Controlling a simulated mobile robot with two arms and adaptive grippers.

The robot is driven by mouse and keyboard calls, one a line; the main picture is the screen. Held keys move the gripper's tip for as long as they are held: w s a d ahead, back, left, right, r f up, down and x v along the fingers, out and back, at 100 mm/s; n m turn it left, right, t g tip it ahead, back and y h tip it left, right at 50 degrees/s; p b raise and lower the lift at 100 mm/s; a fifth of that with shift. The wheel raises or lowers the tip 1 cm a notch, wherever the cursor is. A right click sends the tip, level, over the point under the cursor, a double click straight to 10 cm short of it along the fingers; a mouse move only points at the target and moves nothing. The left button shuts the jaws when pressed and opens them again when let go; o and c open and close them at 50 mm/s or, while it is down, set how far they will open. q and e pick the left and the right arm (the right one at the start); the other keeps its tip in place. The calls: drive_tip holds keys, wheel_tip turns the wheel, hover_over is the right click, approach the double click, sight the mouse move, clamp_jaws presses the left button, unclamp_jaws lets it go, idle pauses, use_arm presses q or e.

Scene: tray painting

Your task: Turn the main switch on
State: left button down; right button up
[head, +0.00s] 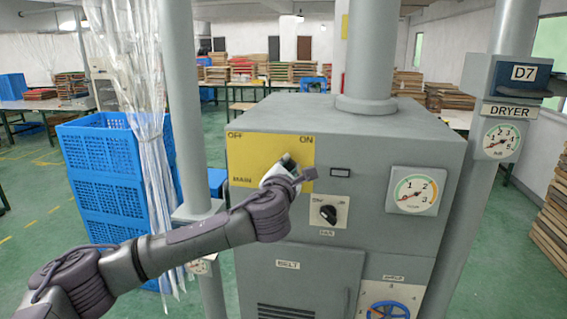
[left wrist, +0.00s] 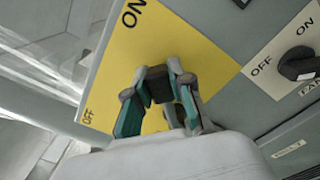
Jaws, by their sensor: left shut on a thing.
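The main switch panel is a yellow plate (head: 245,160) on the front of a grey machine, marked OFF at upper left, ON at upper right and MAIN below. It also fills the middle of the left wrist view (left wrist: 195,50). My left gripper (head: 287,162) is at the right half of the plate, below the ON mark. In the left wrist view its two fingers (left wrist: 159,88) are shut on the dark main switch handle (left wrist: 160,88). The gripper hides most of the switch in the head view, so I cannot tell its exact angle. My right gripper is not in view.
A FAN knob (head: 328,213) sits just right of and below the plate; a small dark window (head: 340,172) and a gauge (head: 414,192) are further right. A blue handwheel (head: 387,309) is lower. Blue crates (head: 98,150) and a clear plastic curtain stand left.

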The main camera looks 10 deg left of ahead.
use_arm(q)
drive_tip(key=shift+d+f+m, duration=0.25)
drive_tip(key=shift+m, duration=0.15)
drive_tip(key=shift+f, duration=0.1)
drive_tip(key=c, duration=1)
unclamp_jaws()
drive_tip(key=shift+s, duration=0.1)
drive_tip(key=s, duration=1.2)
drive_tip(key=shift+a, duration=0.15)
drive_tip(key=shift+w+f, duration=0.1)
